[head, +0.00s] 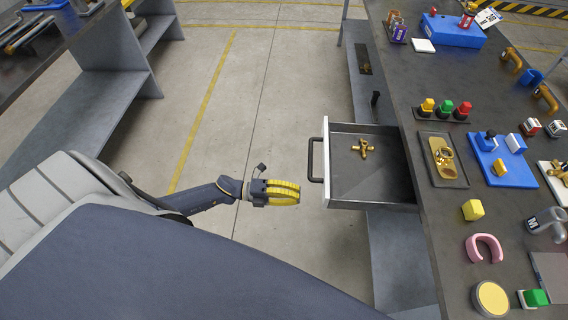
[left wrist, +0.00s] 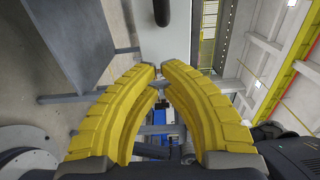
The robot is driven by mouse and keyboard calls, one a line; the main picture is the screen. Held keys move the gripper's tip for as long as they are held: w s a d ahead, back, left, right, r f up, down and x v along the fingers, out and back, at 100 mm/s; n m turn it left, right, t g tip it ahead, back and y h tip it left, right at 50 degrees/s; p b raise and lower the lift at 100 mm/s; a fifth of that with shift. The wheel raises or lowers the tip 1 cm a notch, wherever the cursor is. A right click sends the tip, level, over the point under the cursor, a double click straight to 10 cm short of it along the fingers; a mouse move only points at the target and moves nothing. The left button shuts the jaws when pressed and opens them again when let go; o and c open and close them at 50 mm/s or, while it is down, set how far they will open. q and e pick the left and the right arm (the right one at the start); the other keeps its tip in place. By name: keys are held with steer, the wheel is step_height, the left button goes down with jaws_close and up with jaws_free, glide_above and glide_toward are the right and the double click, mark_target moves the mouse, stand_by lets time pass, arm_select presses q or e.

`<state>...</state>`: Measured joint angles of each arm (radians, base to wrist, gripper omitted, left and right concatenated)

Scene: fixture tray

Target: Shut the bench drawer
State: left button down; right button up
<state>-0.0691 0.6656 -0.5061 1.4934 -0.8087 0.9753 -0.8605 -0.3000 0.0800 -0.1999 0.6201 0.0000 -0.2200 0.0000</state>
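The bench drawer (head: 372,203) is pulled out from the dark workbench (head: 432,215). Its pale front panel (head: 326,185) carries a dark bar handle (head: 311,160). A brass fitting (head: 363,148) lies inside the drawer. My left gripper (head: 299,192) has yellow fingers and is just left of the drawer front, a little nearer than the handle, with a small gap to the panel. In the left wrist view its fingertips (left wrist: 160,70) come together with nothing seen between them. A pale panel, apparently the drawer front (left wrist: 174,42), stands beyond them. My right gripper is not in view.
The bench top holds a tray with brass parts (head: 427,140), a blue fixture tray (head: 520,180), several coloured buttons (head: 445,107), a yellow cube (head: 473,210) and a pink horseshoe shape (head: 470,250). The floor (head: 270,110) left of the drawer is clear. Grey shelving (head: 110,60) stands at upper left.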

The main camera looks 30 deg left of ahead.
mark_target(323, 196)
arm_select(q)
steer(key=shift+x, duration=3.6)
steer(key=shift+w, duration=0.1)
